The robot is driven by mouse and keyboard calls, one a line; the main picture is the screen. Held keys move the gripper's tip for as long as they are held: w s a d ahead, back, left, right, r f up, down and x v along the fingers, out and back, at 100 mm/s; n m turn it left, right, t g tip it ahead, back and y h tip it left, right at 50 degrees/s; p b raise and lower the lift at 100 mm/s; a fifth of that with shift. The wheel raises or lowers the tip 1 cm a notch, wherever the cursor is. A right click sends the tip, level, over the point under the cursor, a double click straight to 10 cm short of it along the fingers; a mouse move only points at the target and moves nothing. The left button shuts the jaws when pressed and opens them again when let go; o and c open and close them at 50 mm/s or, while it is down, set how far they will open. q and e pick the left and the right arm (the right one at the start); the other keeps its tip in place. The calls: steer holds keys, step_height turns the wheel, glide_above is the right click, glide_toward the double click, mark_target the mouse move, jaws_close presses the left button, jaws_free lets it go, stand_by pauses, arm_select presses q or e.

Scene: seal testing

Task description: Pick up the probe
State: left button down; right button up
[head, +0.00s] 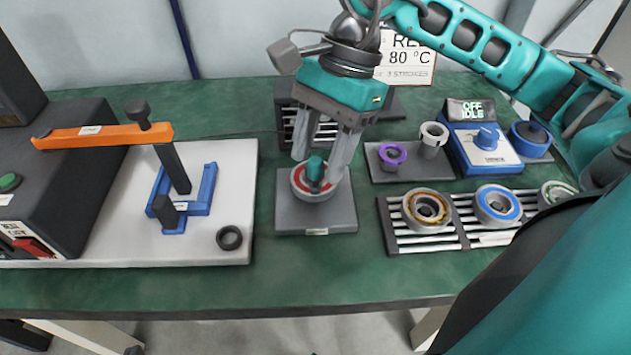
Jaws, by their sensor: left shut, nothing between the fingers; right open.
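What looks like the probe (316,170), a small piece with a teal top, stands upright in the middle of a round holder with a red ring (302,183). The holder sits on a square grey plate (290,219) at the middle of the table. My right gripper (317,165) reaches down from above with its fingers open, one on each side of the teal top. I cannot tell whether either finger touches it. The fingers partly hide the holder. My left gripper is not in view.
A lever press with an orange arm (100,136) stands on a white base at left, a dark ring (229,238) near it. At right are a purple ring (392,155), a blue heater unit (502,153) and a slotted rack (393,236) of bearings. The table front is clear.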

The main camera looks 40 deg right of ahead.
mark_target(318, 158)
steer(key=x, duration=0.3)
steer(key=shift+a+f, duration=0.2)
steer(key=shift+f, duration=0.15)
jaws_close()
